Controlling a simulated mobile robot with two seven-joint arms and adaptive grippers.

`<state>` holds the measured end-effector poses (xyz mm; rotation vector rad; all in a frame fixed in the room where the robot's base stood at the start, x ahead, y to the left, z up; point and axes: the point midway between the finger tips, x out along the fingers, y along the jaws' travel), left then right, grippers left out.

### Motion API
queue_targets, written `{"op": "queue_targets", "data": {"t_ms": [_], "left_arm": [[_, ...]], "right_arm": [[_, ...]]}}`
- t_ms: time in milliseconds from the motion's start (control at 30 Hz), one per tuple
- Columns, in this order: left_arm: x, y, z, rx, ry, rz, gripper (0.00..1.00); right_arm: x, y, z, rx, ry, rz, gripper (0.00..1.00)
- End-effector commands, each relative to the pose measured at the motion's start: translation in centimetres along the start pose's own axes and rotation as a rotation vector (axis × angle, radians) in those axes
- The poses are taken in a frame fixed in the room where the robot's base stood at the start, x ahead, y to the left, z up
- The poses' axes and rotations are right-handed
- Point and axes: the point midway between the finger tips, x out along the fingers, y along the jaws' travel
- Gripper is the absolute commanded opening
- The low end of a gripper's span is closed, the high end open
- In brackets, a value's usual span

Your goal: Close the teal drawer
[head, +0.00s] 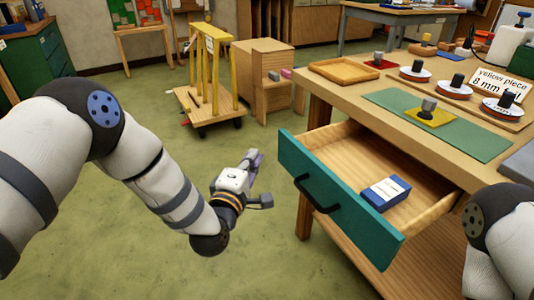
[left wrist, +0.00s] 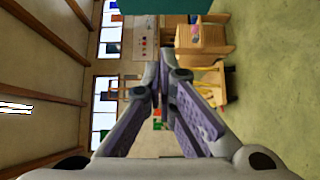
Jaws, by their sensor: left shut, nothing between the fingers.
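The teal drawer (head: 342,212) under the workbench is pulled well out, with its wooden inside showing. Its black handle (head: 316,197) is on the teal front. A blue and white box (head: 385,194) lies inside. My left gripper (head: 255,158) is shut and empty, in the air to the left of the drawer front and apart from it. In the left wrist view, its fingers (left wrist: 162,72) meet at the tips. My right gripper is out of view; only part of my right arm shows at the lower right.
The workbench (head: 340,92) holds a wooden tray (head: 343,71), a green mat (head: 475,139), spools and a yellow piece (head: 431,117). A yellow-railed cart (head: 210,98) and a wooden cabinet (head: 262,75) stand behind. Green floor left of the drawer is clear.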

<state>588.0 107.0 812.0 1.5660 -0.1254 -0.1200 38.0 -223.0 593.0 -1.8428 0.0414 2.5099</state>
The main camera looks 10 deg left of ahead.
Motion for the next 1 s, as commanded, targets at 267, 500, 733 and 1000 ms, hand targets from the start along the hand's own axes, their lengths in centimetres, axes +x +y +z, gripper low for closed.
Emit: {"op": "queue_targets", "data": {"t_ms": [267,500,733,1000], "left_arm": [[3.2,-0.2,2.4,0.001,-0.002,-0.003,0.00],[3.6,-0.1,2.9,0.001,-0.001,-0.003,0.00],[3.6,-0.1,2.9,0.001,-0.001,-0.004,0.00],[5.0,-0.7,4.4,-0.001,-0.002,-0.007,0.00]], "right_arm": [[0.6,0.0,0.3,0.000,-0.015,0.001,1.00],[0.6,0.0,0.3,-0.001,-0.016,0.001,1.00],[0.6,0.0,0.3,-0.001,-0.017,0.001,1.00],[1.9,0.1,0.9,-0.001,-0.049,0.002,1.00]]}}
